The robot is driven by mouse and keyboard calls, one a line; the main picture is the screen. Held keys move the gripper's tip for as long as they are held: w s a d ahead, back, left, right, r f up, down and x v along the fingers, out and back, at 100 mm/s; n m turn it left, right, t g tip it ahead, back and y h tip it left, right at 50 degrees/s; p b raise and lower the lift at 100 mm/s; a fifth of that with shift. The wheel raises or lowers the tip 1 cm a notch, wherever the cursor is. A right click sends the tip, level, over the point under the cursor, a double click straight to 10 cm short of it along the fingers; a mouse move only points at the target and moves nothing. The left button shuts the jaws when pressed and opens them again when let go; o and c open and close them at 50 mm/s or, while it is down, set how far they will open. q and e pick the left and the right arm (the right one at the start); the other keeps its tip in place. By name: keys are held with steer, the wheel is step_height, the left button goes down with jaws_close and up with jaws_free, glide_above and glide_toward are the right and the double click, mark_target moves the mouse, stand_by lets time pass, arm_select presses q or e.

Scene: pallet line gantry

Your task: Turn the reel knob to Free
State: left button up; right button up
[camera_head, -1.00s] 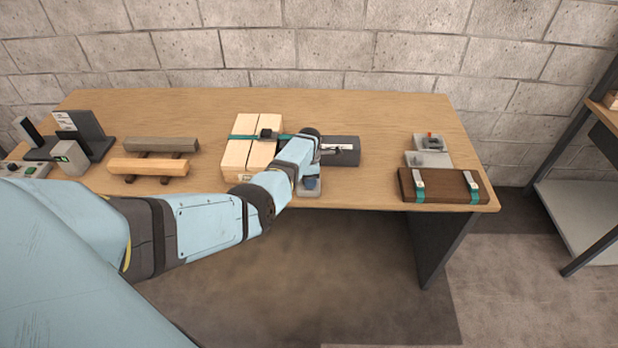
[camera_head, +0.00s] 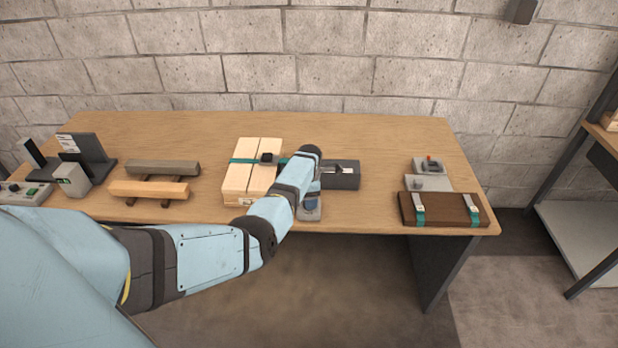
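I cannot tell for sure which part is the reel knob. A small grey base with a blue round part (camera_head: 310,206) sits at the table's front edge, right beside my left wrist and partly covered by it. A dark grey unit with a pale label (camera_head: 341,175) lies just behind and to the right of it. My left arm reaches in from the left over the table. Its fingers are hidden behind the wrist, so their opening and any contact cannot be seen. My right gripper is not in view.
Strapped pale timber blocks (camera_head: 240,180) stand just left of my wrist. Two beams (camera_head: 150,189) and grey devices (camera_head: 73,180) are farther left. A brown case (camera_head: 445,210) and small grey fixtures (camera_head: 428,183) are at the right. The table between is clear.

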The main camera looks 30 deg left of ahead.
arm_select(q)
step_height(320, 180, up, 11)
stand_by(0.3)
steer(key=shift+f, duration=0.1)
steer(key=s+d+f+m+t+y, duration=0.25)
steer(key=s+f+m+t, duration=0.25)
steer(key=s+f+m, duration=0.8)
steer(key=s+d+r+m+t+h, duration=0.2)
steer(key=s+d+m+t, duration=0.1)
steer(key=s+d+m, duration=0.5)
steer(key=s+d+r+m+t+h, duration=0.3)
steer(key=s+d+m, duration=0.5)
steer(key=s+d, duration=0.5)
steer(key=s, duration=0.4)
steer(key=shift+m+h, duration=0.35)
steer(key=shift+m, duration=0.05)
steer(key=shift+a, duration=0.1)
